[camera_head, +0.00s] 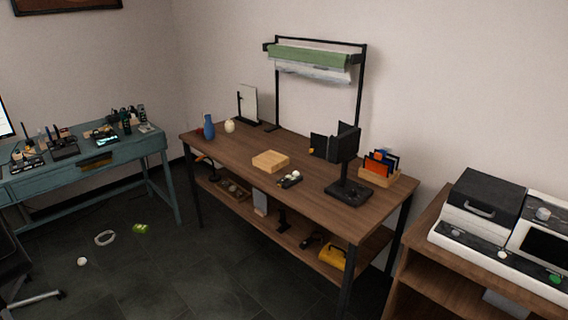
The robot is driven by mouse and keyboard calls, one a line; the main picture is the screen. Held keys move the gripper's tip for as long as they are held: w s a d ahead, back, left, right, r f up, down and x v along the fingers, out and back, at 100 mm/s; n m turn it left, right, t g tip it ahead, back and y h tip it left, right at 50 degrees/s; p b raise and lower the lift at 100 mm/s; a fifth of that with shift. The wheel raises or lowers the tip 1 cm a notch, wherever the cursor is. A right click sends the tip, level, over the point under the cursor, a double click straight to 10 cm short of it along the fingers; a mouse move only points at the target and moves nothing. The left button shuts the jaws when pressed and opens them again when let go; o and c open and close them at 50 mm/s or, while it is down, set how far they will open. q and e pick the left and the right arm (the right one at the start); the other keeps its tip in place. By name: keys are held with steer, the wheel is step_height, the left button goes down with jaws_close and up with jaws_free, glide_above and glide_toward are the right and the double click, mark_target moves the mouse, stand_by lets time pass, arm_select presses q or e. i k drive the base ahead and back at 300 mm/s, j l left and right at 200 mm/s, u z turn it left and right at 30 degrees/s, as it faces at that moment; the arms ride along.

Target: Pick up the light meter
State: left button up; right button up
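A small dark device with a pale round part, which looks like the light meter (290,180), lies on the brown wooden table (225,155). It is near the front edge, right of a light wooden box (270,161) and left of a black stand with dark flaps (348,190). It is small in the picture, so its details are hard to tell. Neither of my grippers is in view.
A blue vase (209,127) and a cream vase (229,126) stand at the table's left. An organiser (380,168) is at the right. A teal desk (90,155) stands left, a cabinet with machines (500,225) right. Small items lie on the open floor.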

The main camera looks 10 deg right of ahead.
mark_target(293, 178)
steer(key=i+j+z, duration=0.15)
steer(key=i+z, duration=0.25)
steer(key=i, duration=0.25)
steer(key=i+j+z, duration=0.4)
steer(key=i, duration=0.2)
steer(key=i+j+z, duration=0.4)
steer(key=i+j, duration=0.15)
